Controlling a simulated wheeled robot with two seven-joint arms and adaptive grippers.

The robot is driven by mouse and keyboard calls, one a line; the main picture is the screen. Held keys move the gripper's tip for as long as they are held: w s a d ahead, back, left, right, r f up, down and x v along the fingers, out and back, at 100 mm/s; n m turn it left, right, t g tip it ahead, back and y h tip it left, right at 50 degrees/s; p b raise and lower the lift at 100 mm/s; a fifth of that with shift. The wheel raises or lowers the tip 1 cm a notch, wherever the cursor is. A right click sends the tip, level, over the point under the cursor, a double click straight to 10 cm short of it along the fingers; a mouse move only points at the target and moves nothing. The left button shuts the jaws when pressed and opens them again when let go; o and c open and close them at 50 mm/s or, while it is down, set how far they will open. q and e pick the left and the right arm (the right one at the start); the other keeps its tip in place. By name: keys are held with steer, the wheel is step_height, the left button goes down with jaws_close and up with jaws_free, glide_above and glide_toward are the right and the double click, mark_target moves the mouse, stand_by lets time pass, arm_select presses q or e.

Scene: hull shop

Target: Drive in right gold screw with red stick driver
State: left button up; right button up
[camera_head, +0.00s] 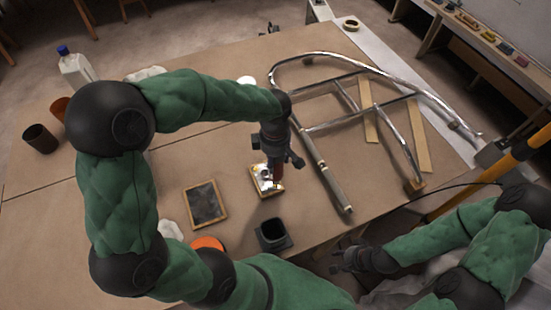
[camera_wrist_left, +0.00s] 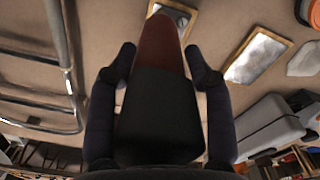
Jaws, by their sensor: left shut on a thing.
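My left gripper (camera_head: 279,158) is above a small wood-edged board with a bright metal top (camera_head: 257,187), pointing down at it. It is shut on the red stick driver (camera_head: 279,172). In the left wrist view the driver's red part (camera_wrist_left: 157,48) and black part (camera_wrist_left: 158,115) lie between the two fingers (camera_wrist_left: 162,62). The driver's far end reaches toward the board (camera_wrist_left: 180,8); its tip is hidden there. I cannot make out the right gold screw or whether the tip touches it. My right gripper (camera_head: 345,262) is low at the right, away from the board; its jaw opening is unclear.
A dark framed panel (camera_head: 205,204) lies left of the board, and a black square cup (camera_head: 273,236) stands in front. An orange round thing (camera_head: 207,243) is nearby. A chrome tube frame (camera_head: 325,176) takes up the right.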

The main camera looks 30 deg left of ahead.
arm_select(q)
steer(key=shift+r+p, duration=1.35)
steer(key=shift+r, duration=0.85)
